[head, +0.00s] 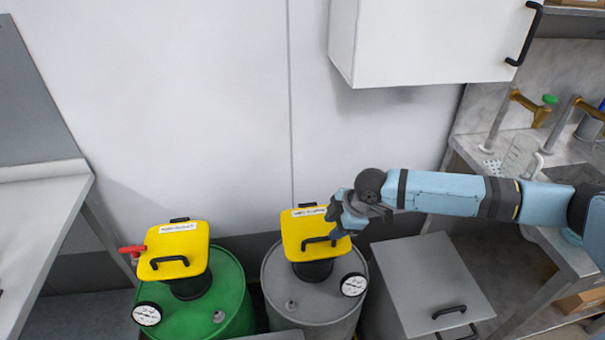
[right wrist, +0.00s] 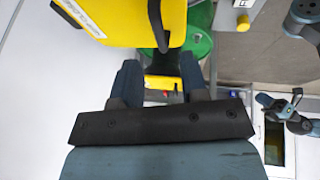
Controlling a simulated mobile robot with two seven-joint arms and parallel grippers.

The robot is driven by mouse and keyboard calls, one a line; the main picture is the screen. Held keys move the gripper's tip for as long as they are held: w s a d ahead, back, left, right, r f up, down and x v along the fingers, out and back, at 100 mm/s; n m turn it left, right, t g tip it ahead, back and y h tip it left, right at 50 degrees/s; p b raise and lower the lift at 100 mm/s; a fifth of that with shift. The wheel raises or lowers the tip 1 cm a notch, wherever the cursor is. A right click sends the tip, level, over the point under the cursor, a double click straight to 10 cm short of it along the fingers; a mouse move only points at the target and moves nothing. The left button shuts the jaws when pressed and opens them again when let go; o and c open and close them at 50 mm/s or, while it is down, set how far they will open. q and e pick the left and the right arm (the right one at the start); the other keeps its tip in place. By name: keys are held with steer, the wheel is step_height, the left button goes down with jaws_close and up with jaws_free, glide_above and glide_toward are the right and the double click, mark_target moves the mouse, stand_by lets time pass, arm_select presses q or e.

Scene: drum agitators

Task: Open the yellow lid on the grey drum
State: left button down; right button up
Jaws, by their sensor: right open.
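The grey drum (head: 310,299) stands in the middle of the head view, with a yellow lid (head: 306,225) lying flat over its dark neck. The lid has a black handle (head: 319,240) at its front edge and a white label near the back. My right gripper (head: 340,222) is at the lid's right edge, close to the handle; contact cannot be told. In the right wrist view its fingers (right wrist: 158,80) are apart with nothing held, and a yellow lid (right wrist: 120,20) with a black handle (right wrist: 156,25) shows just beyond them. My left gripper is not in the head view.
A green drum (head: 232,287) with a similar yellow lid (head: 174,250) and a red valve (head: 132,250) stands to the left. A grey bin (head: 425,275) with a black handle is close on the right. A white cabinet (head: 430,40) hangs above; a sink counter is at far right.

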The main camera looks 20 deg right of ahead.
steer(key=v, duration=0.8)
steer(key=w+a+r+n+t+y, duration=0.2)
steer(key=w+r+n+t+y, duration=0.1)
steer(key=w+r+n+t, duration=0.55)
steer(key=s+a+r+n+g+y, duration=0.3)
steer(key=s+a+n+y, duration=0.3)
steer(key=n, duration=1.1)
steer(key=shift+a+r+n+g+y, duration=0.15)
steer(key=shift+a+n+g+y, duration=0.2)
steer(key=shift+a+g+y, duration=0.8)
steer(key=shift+a+t, duration=0.15)
steer(key=shift+t, duration=0.15)
